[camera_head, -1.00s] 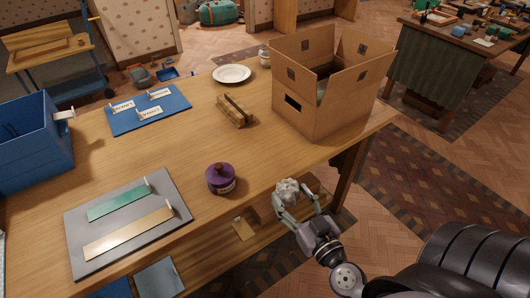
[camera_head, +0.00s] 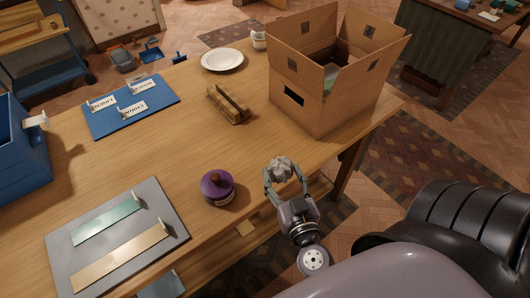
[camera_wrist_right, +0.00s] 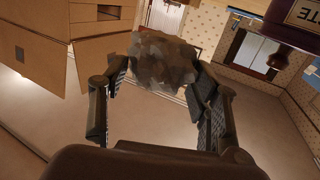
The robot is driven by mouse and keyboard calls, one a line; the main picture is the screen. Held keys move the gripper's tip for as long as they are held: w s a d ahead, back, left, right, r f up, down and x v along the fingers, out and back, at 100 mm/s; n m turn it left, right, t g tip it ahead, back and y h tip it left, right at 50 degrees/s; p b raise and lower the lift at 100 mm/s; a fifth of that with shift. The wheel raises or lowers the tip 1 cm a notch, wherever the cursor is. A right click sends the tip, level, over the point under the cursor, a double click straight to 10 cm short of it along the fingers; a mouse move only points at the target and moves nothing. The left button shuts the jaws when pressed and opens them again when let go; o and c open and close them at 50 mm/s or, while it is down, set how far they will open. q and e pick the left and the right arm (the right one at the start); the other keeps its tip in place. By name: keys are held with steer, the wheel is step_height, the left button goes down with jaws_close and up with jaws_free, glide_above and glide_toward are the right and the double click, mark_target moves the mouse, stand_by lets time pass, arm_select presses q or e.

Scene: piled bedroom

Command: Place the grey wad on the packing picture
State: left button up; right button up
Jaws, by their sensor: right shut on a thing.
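My right gripper (camera_head: 283,177) is shut on a crumpled grey wad (camera_head: 280,165), just off the table's front edge, right of the purple-lidded jar. In the right wrist view the wad (camera_wrist_right: 163,60) sits between the two fingertips. No thing is plainly marked as the packing picture, and I cannot tell which it is. A grey board (camera_head: 175,238) with a green strip and a tan strip lies at the table's front left. A blue mat (camera_head: 118,97) with several white labels lies behind it. My left gripper is not in view.
An open cardboard box (camera_head: 325,107) stands at the table's right end. A purple jar (camera_head: 217,188), a brown wooden piece (camera_head: 228,104), a white plate (camera_head: 222,59) and a blue crate (camera_head: 18,155) are on the table (camera_head: 170,150). Its middle is largely clear.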

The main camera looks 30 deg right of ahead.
steer(key=shift+w+d+f, duration=0.2)
steer(key=shift+w+f, duration=0.1)
steer(key=shift+w, duration=0.3)
steer(key=shift+w+d+f, duration=0.15)
steer(key=shift+w+f, duration=0.1)
steer(key=shift+w, duration=0.25)
steer(key=shift+w+d+f, duration=0.15)
steer(key=shift+w+f, duration=0.05)
steer(key=shift+w, duration=0.25)
steer(key=b, duration=0.1)
glide_above(267, 161)
steer(key=s, duration=0.3)
steer(key=f, duration=0.4)
steer(key=shift+s+a+f, duration=0.1)
steer(key=shift+a, duration=0.3)
steer(key=w+f, duration=0.1)
steer(key=w+d+f, duration=0.1)
steer(key=w, duration=0.1)
steer(key=shift+w+b, duration=0.15)
steer(key=shift+b, duration=0.2)
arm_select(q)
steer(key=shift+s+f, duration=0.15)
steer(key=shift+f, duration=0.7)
arm_select(e)
steer(key=shift+f, duration=0.15)
steer(key=o, duration=0.8)
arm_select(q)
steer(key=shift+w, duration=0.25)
arm_select(e)
steer(key=shift+o, duration=0.2)
